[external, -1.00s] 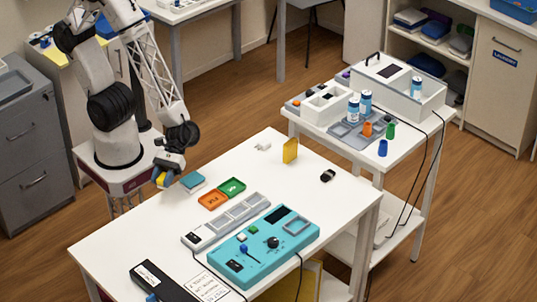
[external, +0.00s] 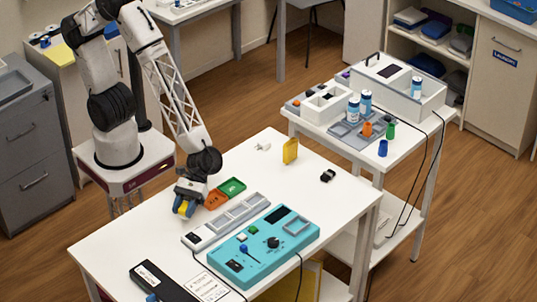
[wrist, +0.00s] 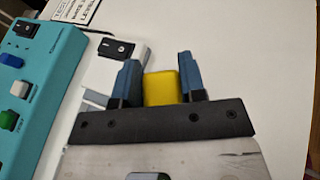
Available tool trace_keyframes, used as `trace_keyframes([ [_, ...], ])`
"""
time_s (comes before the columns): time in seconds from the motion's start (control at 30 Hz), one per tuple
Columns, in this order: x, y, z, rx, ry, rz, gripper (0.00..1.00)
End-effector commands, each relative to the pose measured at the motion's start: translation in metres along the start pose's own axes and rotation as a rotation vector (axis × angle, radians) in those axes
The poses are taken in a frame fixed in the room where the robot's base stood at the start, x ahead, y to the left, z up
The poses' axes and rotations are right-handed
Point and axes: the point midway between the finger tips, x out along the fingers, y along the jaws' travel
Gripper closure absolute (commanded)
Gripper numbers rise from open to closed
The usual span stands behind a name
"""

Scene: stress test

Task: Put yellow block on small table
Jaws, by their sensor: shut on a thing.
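My gripper (external: 184,208) is over the left part of the white work table, pointing down. In the wrist view its two blue fingers (wrist: 158,72) are shut on a yellow block (wrist: 161,88), which sits between them. The yellow block (external: 182,208) shows only partly in the external view. I cannot tell whether it touches the table. A smaller white table (external: 405,150) stands apart at the right, beyond the work table. Another yellow piece (external: 290,151) stands upright at the work table's far side.
Orange (external: 216,198) and green (external: 232,186) trays lie beside my gripper. A grey compartment strip (external: 226,220) and teal control panel (external: 262,246) lie nearer. The smaller table holds a white box (external: 400,90), bottles, cups and a grey tray (external: 350,136); its front right is clearer.

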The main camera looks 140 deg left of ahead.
Motion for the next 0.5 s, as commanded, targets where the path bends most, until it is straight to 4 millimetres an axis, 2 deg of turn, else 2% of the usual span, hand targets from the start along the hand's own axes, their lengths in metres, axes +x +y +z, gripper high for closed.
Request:
trace_keyframes([
  [0.37, 0.0016, 0.0020, 0.0000, 0.000, 0.000, 0.000, 0.85],
  [0.5, 0.0044, 0.0021, -0.0067, 0.000, 0.000, 0.000, 0.85],
])
